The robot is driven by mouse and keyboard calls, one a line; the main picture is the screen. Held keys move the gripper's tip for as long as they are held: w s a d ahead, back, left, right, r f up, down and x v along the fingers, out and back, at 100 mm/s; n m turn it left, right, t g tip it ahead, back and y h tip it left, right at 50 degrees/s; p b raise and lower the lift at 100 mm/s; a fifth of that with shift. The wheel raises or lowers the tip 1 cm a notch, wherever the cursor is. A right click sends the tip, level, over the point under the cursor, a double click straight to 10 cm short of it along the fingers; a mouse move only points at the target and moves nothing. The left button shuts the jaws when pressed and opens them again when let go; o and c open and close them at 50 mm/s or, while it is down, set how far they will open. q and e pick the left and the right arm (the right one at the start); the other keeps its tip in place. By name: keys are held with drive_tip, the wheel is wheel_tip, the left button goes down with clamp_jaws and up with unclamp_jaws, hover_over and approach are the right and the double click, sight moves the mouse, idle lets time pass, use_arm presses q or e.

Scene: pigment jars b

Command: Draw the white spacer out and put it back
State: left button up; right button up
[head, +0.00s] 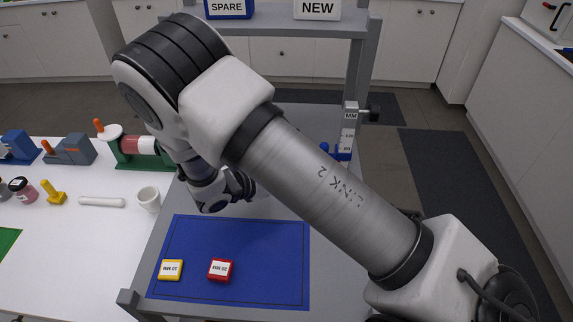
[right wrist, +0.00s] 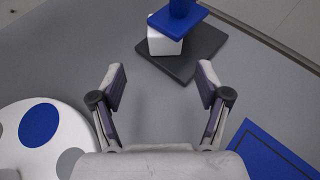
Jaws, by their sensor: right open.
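The white spacer (right wrist: 163,43) is a small pale block in the right wrist view. It sits on a dark grey base plate (right wrist: 207,44), directly under a blue plate (right wrist: 178,22); I cannot tell if it touches the blue plate. My right gripper (right wrist: 161,82) is open and empty, with its two fingers spread short of the spacer. In the head view my right gripper (head: 240,187) is above the grey bench, partly hidden by my arm. There the spacer is hidden, and the gauge's upright scale (head: 349,128) and blue part (head: 341,153) show beyond my arm.
A blue mat (head: 230,240) holds a yellow tile (head: 170,269) and a red tile (head: 220,270). A white disc (right wrist: 12,125) with coloured spots is left of my gripper in the right wrist view. A white cup (head: 149,199) and jars stand on the white table.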

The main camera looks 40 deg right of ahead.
drive_tip(key=shift+s+a+r, duration=0.45)
drive_tip(key=shift+s+r, duration=0.05)
drive_tip(key=shift+s, duration=0.15)
drive_tip(key=d+f+b, duration=0.1)
drive_tip(key=w+d+f+b, duration=0.1)
drive_tip(key=d, duration=0.1)
drive_tip(key=shift+f, duration=0.15)
drive_tip(key=x, duration=0.1)
drive_tip(key=b+x, duration=0.2)
drive_tip(key=shift+s+d, duration=0.25)
drive_tip(key=shift+d, duration=0.15)
drive_tip(key=shift+d+b, duration=0.3)
drive_tip(key=shift+d, duration=0.05)
drive_tip(key=shift+w+d, duration=0.15)
drive_tip(key=shift+d, duration=0.1)
use_arm(q)
drive_tip(key=f, duration=0.4)
drive_tip(key=shift+s+a+f, duration=0.15)
drive_tip(key=shift+s, duration=0.15)
use_arm(e)
drive_tip(key=c, duration=0.5)
drive_tip(key=shift+a, duration=0.1)
drive_tip(key=c, duration=0.9)
